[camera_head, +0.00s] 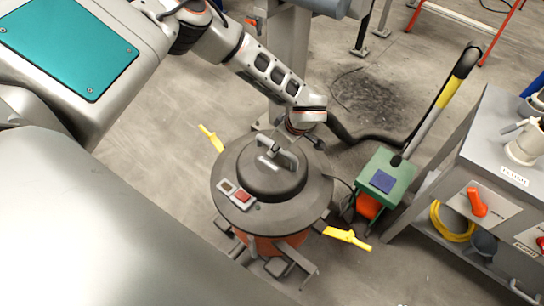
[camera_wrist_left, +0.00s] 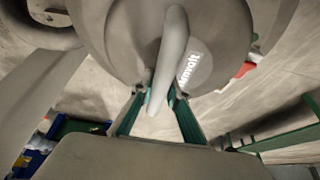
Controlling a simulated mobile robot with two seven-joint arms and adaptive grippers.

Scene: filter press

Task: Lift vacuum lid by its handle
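The vacuum (camera_head: 265,242) stands on the floor with its round dark grey lid (camera_head: 232,168) on top. A grey arched handle (camera_head: 286,158) rises from the lid's centre; in the left wrist view the handle (camera_wrist_left: 172,50) is large and close. My left arm reaches over from the upper left, its wrist just behind the lid. The green fingers of my left gripper (camera_wrist_left: 158,98) are apart, with the handle's lower end seen between them. I cannot tell whether they touch it. The fingers are hard to make out in the head view. My right gripper is not in view.
Yellow latches stick out at the vacuum's left (camera_head: 211,138) and right (camera_head: 347,238). A green box with a yellow-banded pole (camera_head: 385,180) stands to the right, near a grey bench (camera_head: 500,130) with an orange knob. Open floor lies left of the vacuum.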

